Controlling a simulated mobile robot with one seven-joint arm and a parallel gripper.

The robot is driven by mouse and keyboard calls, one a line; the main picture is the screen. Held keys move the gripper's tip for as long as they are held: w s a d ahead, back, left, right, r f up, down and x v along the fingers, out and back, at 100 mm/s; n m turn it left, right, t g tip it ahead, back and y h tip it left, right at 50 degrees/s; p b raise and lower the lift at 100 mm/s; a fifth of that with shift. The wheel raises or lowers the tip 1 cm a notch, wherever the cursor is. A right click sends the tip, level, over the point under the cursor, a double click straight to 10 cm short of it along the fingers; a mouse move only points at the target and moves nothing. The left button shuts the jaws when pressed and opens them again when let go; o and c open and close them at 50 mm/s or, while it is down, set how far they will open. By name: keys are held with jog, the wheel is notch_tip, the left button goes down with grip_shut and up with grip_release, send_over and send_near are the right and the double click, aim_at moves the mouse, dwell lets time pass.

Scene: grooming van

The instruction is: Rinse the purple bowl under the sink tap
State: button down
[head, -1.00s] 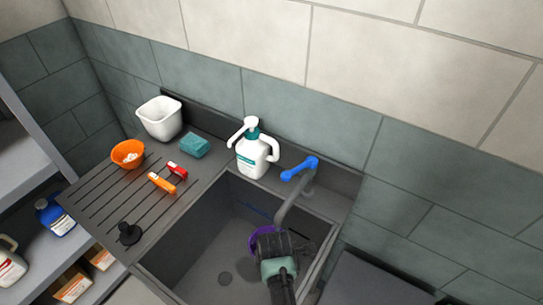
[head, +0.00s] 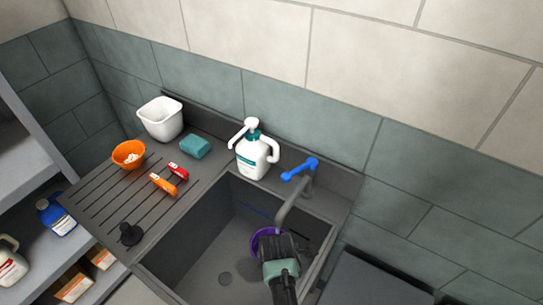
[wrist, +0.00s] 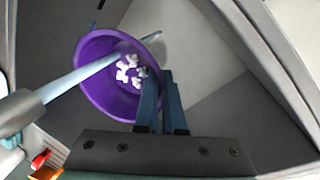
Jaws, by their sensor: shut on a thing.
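The purple bowl (wrist: 104,92) is held over the sink basin (head: 213,259), with several white bits (wrist: 130,70) inside it. My gripper (wrist: 165,82) is shut on the bowl's rim. In the head view the bowl (head: 257,240) is partly hidden by my gripper (head: 276,245). The grey tap spout (wrist: 18,112) is at the left in the wrist view, and a pale blue water stream (wrist: 85,75) runs from it across the bowl's opening. The tap has a blue lever (head: 300,169) in the head view.
A white pump bottle (head: 252,157) stands behind the basin. The drainboard (head: 100,190) holds an orange bowl (head: 128,154), a teal sponge (head: 195,147), a white tub (head: 160,118), red and orange items (head: 164,184) and a black stopper (head: 130,234). The basin walls lie close around my gripper.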

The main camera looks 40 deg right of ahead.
jog(key=shift+w, duration=0.1)
dwell(0.3)
jog(key=shift+w+a, duration=0.2)
jog(key=shift+w, duration=0.25)
jog(key=shift+s+a+p, duration=1.85)
jog(key=shift+a+p, duration=0.8)
jog(key=shift+a, duration=2.55)
notch_tip(320, 180, up, 10)
jog(key=p, duration=1)
jog(key=shift+s, duration=0.1)
